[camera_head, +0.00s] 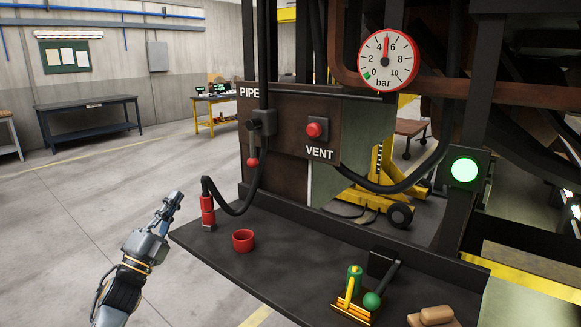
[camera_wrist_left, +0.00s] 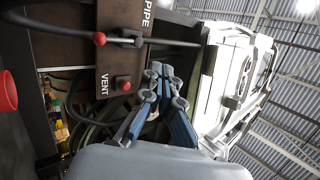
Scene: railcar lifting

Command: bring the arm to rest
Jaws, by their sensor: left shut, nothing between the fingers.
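My left arm comes in at the lower left of the head view. Its gripper (camera_head: 176,197) is shut and empty, raised in front of the left corner of the dark shelf (camera_head: 205,262). It is apart from the red coupling (camera_head: 208,211) and the red cup (camera_head: 243,240) to its right. In the left wrist view the left gripper (camera_wrist_left: 158,70) has its fingers together, with the brown panel (camera_wrist_left: 120,75) behind. My right gripper is not in view.
A VENT button (camera_head: 314,130), a gauge (camera_head: 387,60) near 5 bar and a lit green lamp (camera_head: 464,169) are on the rig. A green-knobbed lever (camera_head: 372,300) and tan blocks (camera_head: 436,316) are on the shelf's right. The floor at left (camera_head: 80,220) is clear.

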